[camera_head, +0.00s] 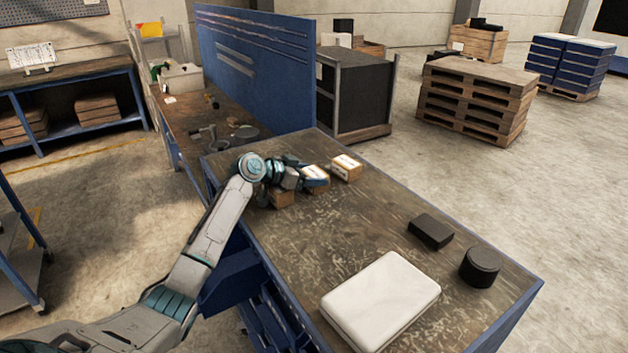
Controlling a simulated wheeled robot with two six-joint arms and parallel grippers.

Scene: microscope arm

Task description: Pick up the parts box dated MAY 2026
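Several small cardboard parts boxes sit near the far left end of the workbench. One box (346,168) with a white label on top stands apart at the right of the group. A second box (316,173) with a white label is beside my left gripper (304,182), partly covered by it. A third box (283,199) is under and in front of the gripper and wrist, largely hidden. The dates on the labels are too small to read. Whether the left fingers are open or closed on a box cannot be made out. My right gripper is out of view.
The workbench (335,235) is bare in its middle. A white case (380,300), a black block (431,231) and a black cylinder (480,267) stand on its near and right part. A blue panel (255,70) rises behind the bench, beside a second bench with tools.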

